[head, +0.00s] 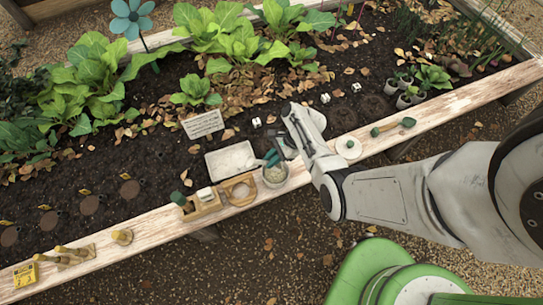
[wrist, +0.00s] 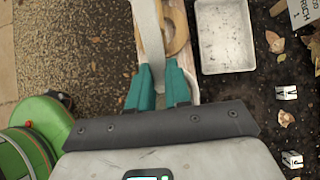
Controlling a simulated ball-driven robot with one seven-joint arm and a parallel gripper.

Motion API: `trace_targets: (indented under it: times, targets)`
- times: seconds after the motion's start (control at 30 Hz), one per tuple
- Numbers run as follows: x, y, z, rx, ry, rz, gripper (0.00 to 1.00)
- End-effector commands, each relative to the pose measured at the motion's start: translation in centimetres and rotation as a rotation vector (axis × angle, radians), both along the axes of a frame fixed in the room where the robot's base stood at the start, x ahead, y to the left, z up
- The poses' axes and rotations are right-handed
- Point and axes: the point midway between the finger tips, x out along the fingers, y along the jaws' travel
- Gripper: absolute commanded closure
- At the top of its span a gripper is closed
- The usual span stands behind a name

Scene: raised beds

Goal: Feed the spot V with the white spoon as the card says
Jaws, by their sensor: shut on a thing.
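White marker cubes (head: 325,98) stand near dark round spots (head: 343,120). I cannot tell which is V; my arm may hide a spot.
A white tray (head: 208,163) and a wooden ring holder (head: 252,195) are left of the pot. A white disc (head: 342,151) and a green-handled tool (head: 393,127) lie right on the plank. Leafy plants (head: 95,75) fill the back left.

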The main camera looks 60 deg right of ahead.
Motion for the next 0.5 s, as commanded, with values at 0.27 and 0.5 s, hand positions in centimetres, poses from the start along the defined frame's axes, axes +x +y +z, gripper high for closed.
trace_targets:
  times: [0.27,0.5]
  targets:
    - [0.0,0.0,2.4,0.0,0.0,0.0,1.0]
    - [0.0,0.0,4.0,0.0,0.0,0.0,1.0]
